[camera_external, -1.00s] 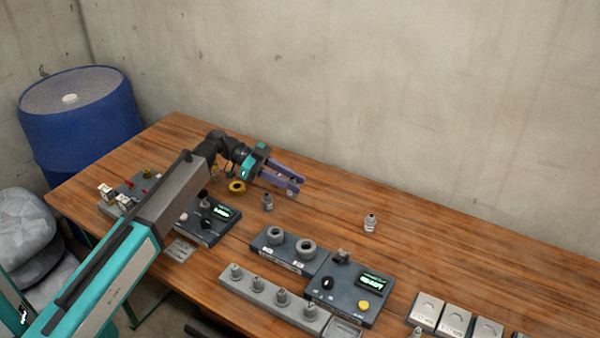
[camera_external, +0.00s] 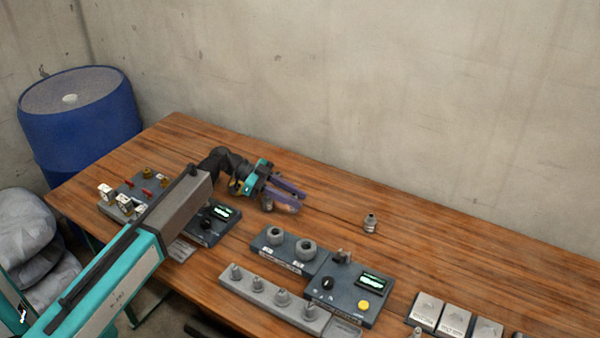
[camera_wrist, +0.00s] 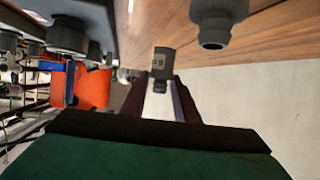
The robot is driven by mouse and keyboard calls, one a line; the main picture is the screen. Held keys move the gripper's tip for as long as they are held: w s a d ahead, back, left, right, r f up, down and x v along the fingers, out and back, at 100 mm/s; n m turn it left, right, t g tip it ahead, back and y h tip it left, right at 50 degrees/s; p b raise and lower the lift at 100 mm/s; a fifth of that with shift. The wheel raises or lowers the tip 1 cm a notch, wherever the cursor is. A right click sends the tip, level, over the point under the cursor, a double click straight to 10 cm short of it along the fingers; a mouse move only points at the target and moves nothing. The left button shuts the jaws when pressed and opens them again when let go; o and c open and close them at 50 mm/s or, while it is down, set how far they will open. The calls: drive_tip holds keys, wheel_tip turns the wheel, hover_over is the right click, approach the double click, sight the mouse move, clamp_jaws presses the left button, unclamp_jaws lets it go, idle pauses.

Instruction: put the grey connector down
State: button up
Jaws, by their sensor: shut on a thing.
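My gripper (camera_external: 301,202) is over the back middle of the table, its purple fingers pointing right. In the wrist view my gripper (camera_wrist: 160,88) is shut on a grey connector (camera_wrist: 161,62) with a small label, held at the fingertips. In the external view the fingers mostly hide this connector, and I cannot tell whether it touches the table. A similar grey fitting (camera_external: 267,205) stands partly hidden beside the gripper. Another (camera_external: 370,223) stands alone to the right. A large grey fitting (camera_wrist: 214,20) shows near the top of the wrist view.
A block with two round sockets (camera_external: 289,250), a row of grey fittings (camera_external: 275,298) and a control box with a lit display (camera_external: 346,293) lie in front. Labelled plates (camera_external: 455,318) are at lower right. The table between the gripper and the lone fitting is clear.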

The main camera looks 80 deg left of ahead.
drive_tip(key=shift+f, duration=0.25)
drive_tip(key=shift+f, duration=1.9)
drive_tip(key=shift+f, duration=0.15)
drive_tip(key=o, duration=1)
drive_tip(key=shift+r, duration=0.3)
drive_tip(key=v, duration=1.2)
drive_tip(key=shift+s+f+b, duration=0.1)
drive_tip(key=shift+f+b, duration=0.05)
drive_tip(key=shift+b, duration=0.2)
